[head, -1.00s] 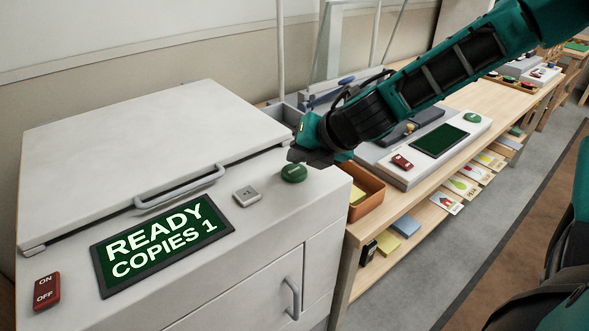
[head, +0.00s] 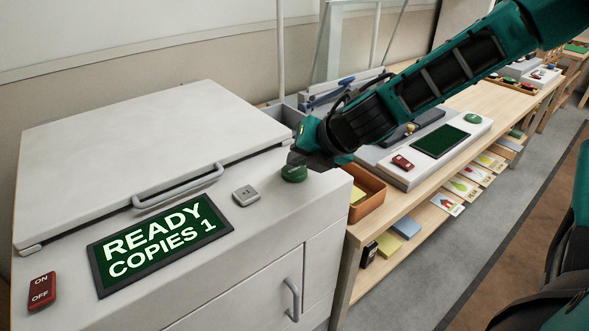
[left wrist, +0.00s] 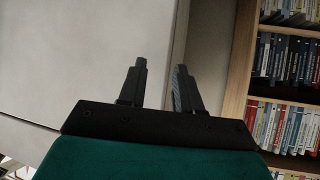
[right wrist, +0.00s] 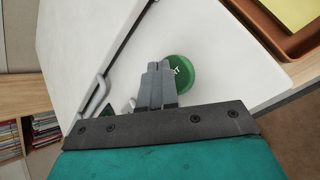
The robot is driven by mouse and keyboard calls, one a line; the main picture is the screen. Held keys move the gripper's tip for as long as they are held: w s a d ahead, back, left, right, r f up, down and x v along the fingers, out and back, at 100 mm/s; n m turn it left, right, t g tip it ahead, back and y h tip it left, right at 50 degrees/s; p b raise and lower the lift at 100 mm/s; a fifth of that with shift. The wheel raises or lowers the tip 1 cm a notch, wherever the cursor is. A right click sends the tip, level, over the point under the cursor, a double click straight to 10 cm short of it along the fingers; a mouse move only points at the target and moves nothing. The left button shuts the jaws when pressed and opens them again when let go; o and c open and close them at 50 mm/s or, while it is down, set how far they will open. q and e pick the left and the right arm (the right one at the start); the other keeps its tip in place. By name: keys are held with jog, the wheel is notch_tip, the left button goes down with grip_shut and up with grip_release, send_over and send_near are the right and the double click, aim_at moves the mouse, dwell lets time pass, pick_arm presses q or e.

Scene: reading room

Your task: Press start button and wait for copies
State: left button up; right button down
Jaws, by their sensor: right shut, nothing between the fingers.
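The copier (head: 150,125) is a white machine at the left of the head view, its lid down. Its screen (head: 160,243) reads READY, COPIES 1. The green round start button (head: 294,174) is on its top at the right; it also shows in the right wrist view (right wrist: 181,74). My right gripper (head: 297,160) is shut and empty, its tips right at the button and overlapping its edge in the right wrist view. I cannot tell whether they touch it. My left gripper (left wrist: 160,78) is open and empty, seen only in its wrist view.
A grey +1 button (head: 246,195) and a red ON/OFF switch (head: 42,291) are also on the copier. An orange tray (head: 366,196) stands just right of it on a wooden table. A second device with a dark screen (head: 440,141) lies farther along. Bookshelves (left wrist: 288,80) show in the left wrist view.

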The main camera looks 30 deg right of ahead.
aim_at(299, 172)
jog(key=shift+f+b, duration=0.5)
jog(key=shift+r, duration=0.1)
dwell(0.5)
jog(key=shift+r+p, duration=0.85)
jog(key=shift+r, duration=0.1)
notch_tip(299, 172, up, 5)
jog(key=p, duration=0.4)
